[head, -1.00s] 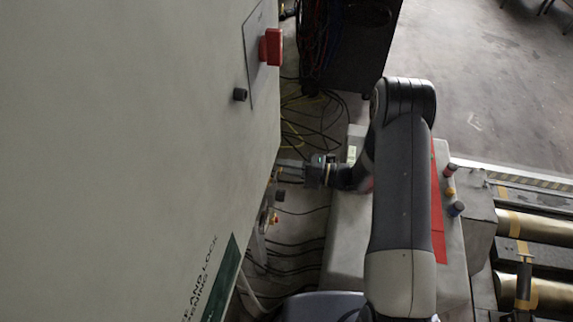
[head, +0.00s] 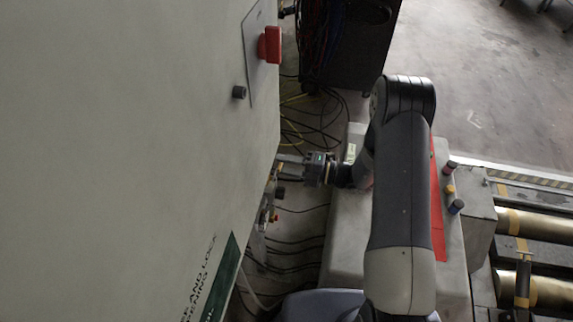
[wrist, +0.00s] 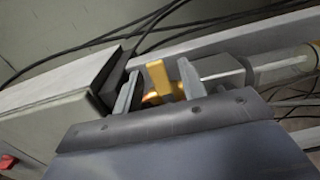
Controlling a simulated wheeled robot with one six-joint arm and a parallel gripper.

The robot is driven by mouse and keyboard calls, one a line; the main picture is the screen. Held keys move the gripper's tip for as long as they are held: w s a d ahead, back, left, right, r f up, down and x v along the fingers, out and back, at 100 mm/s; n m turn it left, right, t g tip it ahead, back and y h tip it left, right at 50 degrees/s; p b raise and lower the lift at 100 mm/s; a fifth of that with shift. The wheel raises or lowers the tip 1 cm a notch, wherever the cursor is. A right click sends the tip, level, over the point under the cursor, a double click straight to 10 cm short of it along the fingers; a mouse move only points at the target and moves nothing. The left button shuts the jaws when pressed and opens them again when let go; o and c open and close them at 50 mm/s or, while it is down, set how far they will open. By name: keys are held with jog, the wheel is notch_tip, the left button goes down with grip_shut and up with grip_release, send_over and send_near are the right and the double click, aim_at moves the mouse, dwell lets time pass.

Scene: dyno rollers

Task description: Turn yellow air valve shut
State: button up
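The yellow air valve (wrist: 158,76) shows in the wrist view as a small upright yellow handle, with an orange glint at its base. My gripper (wrist: 159,68) is open, with one finger on each side of the handle. In the head view my gripper (head: 289,163) reaches left to the edge of the large grey cabinet. The valve cannot be made out clearly there, close to the fingers and the cabinet edge.
The grey cabinet (head: 130,120) fills the left, with a red switch (head: 270,45) and a black knob (head: 239,92). A small red-and-yellow fitting (head: 273,216) sits below my gripper. Black cables (head: 300,245) cross the floor. A grey box (head: 345,250) stands under my arm.

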jog(key=s+d+b, duration=0.1)
jog(key=d, duration=0.9)
jog(key=shift+s+d+b, duration=0.25)
jog(key=shift+d+b, duration=0.1)
jog(key=shift+d, duration=0.05)
jog(key=w+a+p, duration=0.1)
jog(key=a, duration=0.9)
jog(key=shift+w+a+p, duration=0.25)
jog(key=shift+a+p, duration=0.1)
jog(key=shift+a, duration=0.05)
jog(key=shift+d, duration=0.1)
jog(key=s+d+b, duration=0.1)
jog(key=d+b, duration=0.1)
jog(key=d, duration=0.8)
jog(key=a+r+n+p, duration=0.1)
jog(key=a+n, duration=0.1)
jog(key=a, duration=0.8)
jog(key=shift+w+n, duration=0.3)
jog(key=shift+w, duration=0.15)
jog(key=shift+a+r, duration=0.1)
